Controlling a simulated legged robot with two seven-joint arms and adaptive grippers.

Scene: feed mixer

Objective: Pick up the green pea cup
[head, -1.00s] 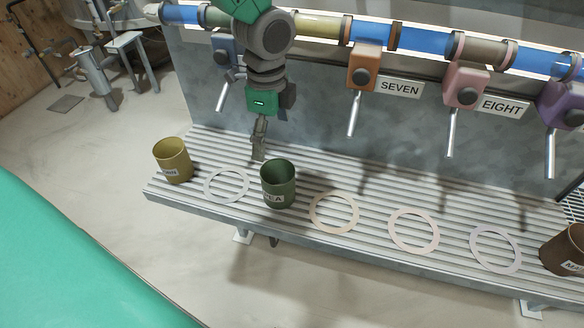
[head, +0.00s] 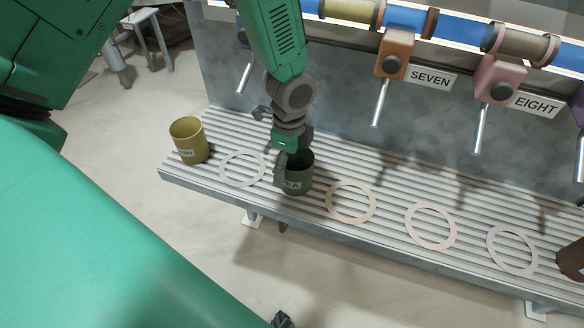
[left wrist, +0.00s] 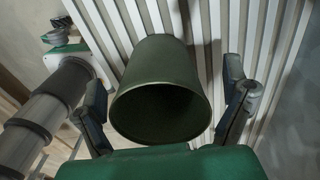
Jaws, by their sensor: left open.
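The green pea cup (head: 298,181) stands upright on the slatted bench, its label partly covered by my gripper. My left gripper (head: 291,164) is at the cup from above, with one finger in front of its left side; the other finger is mostly hidden. In the left wrist view, the cup (left wrist: 165,85) shows its open mouth between the two spread fingers of the left gripper (left wrist: 168,105). A gap shows at the right finger; the left finger is close to the cup, and I cannot tell whether it touches.
A yellow cup (head: 188,141) stands at the bench's left end. A white ring (head: 242,168) lies between the cups, and several rings lie to the right. A brown cup (head: 571,262) is at the right edge. Dispensers with metal spouts (head: 379,102) hang above the bench (head: 215,192).

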